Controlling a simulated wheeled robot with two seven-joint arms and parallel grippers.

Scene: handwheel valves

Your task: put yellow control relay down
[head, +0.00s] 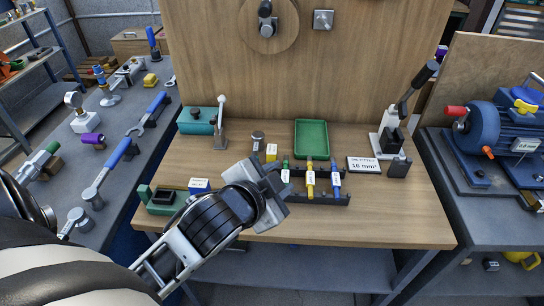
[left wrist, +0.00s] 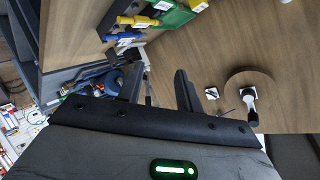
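The yellow control relay (head: 271,151), a small block with a white label, appears to stand on the wooden worktop, left of the green tray. A yellow piece with a white label at the top edge of the left wrist view (left wrist: 198,5) looks like the same relay. My left gripper (head: 273,184) is in front of the relay, over the worktop, apart from it as far as I can tell. In the left wrist view its two fingers (left wrist: 161,88) are apart with nothing between them. My right gripper is not in view.
Green, yellow and blue screwdrivers (head: 310,178) stand in a dark rack right of my gripper. A blue block (head: 199,185), a green tray (head: 311,139), a label plate (head: 364,165) and a lever press (head: 392,135) are nearby. The worktop's right front is clear.

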